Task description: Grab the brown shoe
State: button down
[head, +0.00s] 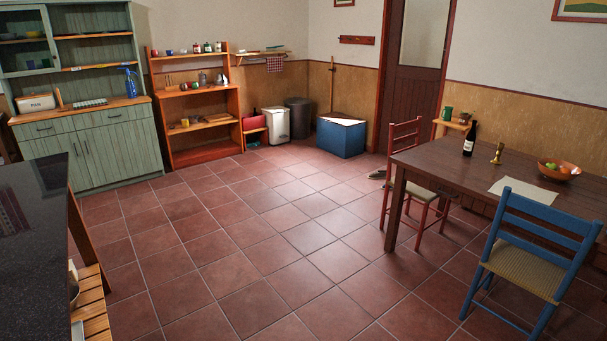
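A small pair of shoe-like things (378,175) lies on the tiled floor near the door, to the left of the red chair. They are far off and too small for me to tell their colour or kind for sure. No clearly brown shoe shows elsewhere in the head view. My gripper is not in this view.
A dark table (420,168) with a red chair (402,150) and a blue chair (530,255) stands at right. A dark-topped counter (40,230) is at left. A blue box (341,138) and bins stand at the back. The middle tiled floor (245,235) is clear.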

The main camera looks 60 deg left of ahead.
aim_at(377, 175)
jog(key=u, duration=1.85)
jog(key=i, duration=3.35)
jog(key=u, duration=0.3)
jog(key=i, duration=5.7)
jog(key=z, duration=0.1)
